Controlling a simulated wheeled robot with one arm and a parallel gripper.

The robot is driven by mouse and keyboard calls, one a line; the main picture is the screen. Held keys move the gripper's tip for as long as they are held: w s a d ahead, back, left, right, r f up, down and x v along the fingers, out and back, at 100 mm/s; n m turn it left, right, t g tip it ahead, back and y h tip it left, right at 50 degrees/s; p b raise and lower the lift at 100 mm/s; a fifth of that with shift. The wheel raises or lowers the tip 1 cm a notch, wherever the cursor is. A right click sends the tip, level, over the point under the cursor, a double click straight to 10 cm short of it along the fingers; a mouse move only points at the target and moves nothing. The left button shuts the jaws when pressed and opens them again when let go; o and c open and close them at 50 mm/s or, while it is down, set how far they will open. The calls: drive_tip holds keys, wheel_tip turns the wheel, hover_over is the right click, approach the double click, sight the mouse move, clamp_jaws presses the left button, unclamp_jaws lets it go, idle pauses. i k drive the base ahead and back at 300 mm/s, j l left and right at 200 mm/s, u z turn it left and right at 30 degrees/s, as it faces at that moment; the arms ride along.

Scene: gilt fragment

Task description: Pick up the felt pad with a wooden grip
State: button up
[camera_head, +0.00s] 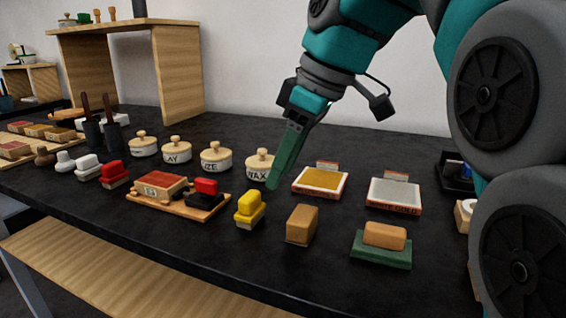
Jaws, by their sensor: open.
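The felt pad with a wooden grip (382,244) lies at the front right of the black table. It has a flat green pad below and a light wooden block on top, upright. My gripper (274,184) is above the table, pointing down and left, in front of the WAX pot (261,165). It is open, with nothing seen between its green fingers, which show nearly edge-on. It is apart from the felt pad, to its left and farther back.
A brown block (301,224) stands just left of the pad, with a yellow block (250,209) beyond it. Behind the pad lie a grey-topped tray (395,193) and a gold-topped tray (320,181). Bare table surrounds the pad's front.

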sight(384, 245)
drive_tip(key=k, duration=1)
